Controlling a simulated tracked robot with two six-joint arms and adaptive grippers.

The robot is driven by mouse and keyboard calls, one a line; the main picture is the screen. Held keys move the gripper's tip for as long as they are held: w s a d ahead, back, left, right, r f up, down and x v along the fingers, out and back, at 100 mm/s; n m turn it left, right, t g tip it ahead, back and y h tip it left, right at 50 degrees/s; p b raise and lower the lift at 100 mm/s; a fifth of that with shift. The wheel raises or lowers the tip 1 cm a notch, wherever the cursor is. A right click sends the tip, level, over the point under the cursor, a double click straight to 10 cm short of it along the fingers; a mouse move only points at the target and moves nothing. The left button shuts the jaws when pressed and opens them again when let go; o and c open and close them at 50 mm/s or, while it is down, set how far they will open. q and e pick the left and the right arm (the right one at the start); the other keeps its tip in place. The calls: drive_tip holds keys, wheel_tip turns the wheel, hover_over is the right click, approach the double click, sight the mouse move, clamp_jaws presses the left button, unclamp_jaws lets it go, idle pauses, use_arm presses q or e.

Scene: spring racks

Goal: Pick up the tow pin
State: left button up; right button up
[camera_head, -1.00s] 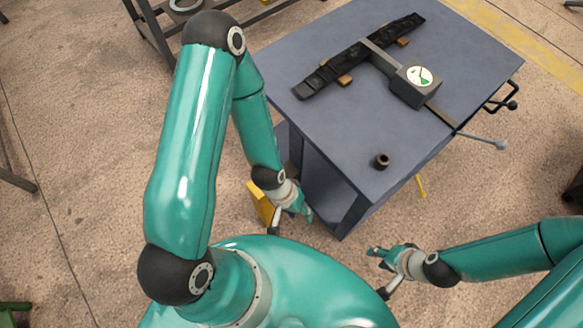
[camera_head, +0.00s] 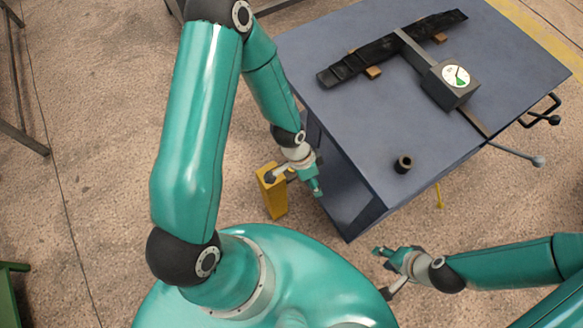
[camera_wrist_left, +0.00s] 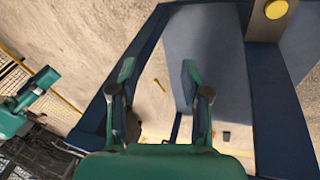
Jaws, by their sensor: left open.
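I cannot make out a tow pin with certainty in either view. A small dark hollow cylinder (camera_head: 403,164) stands upright on the blue bench (camera_head: 345,115), near its front corner. My left gripper (camera_head: 317,187) is low beside the bench's left side, below its top. In the left wrist view its two fingers (camera_wrist_left: 158,72) are spread, with nothing between them. My right gripper (camera_head: 378,251) is in front of the bench's near corner, apart from it; its fingers are too small to read.
A dark leaf spring (camera_head: 392,48) rests on wooden blocks on the bench, beside a grey box with a round dial (camera_head: 455,77). A yellow post (camera_head: 272,193) stands beside my left gripper. Handles (camera_head: 537,161) stick out at the bench's right. Open floor (camera_head: 110,150) lies to the left.

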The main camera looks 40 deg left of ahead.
use_arm(q)
drive_tip(key=w+a+f+m+y+b, duration=0.4)
drive_tip(key=w+a+m+b, duration=0.35)
drive_tip(key=a+m, duration=0.55)
drive_tip(key=f+b, duration=0.1)
drive_tip(key=f, duration=0.5)
drive_tip(key=f+b, duration=0.1)
drive_tip(key=f, duration=0.2)
drive_tip(key=shift+w+f+b, duration=0.25)
drive_tip(key=shift+w+b, duration=0.05)
drive_tip(key=shift+w, duration=0.05)
drive_tip(key=shift+s+d+f+b, duration=0.1)
drive_tip(key=shift+f+b, duration=0.4)
drive_tip(key=shift+f, duration=1.1)
drive_tip(key=shift+s+f+b, duration=0.1)
drive_tip(key=shift+f+b, duration=0.4)
drive_tip(key=shift+f, duration=1.05)
use_arm(e)
wheel_tip(320, 180, down, 14)
drive_tip(key=shift+f, duration=0.2)
use_arm(q)
drive_tip(key=shift+c, duration=0.2)
clamp_jaws()
drive_tip(key=shift+r, duration=0.15)
wheel_tip(320, 180, up, 20)
drive_tip(key=p, duration=0.6)
use_arm(e)
wheel_tip(320, 180, up, 6)
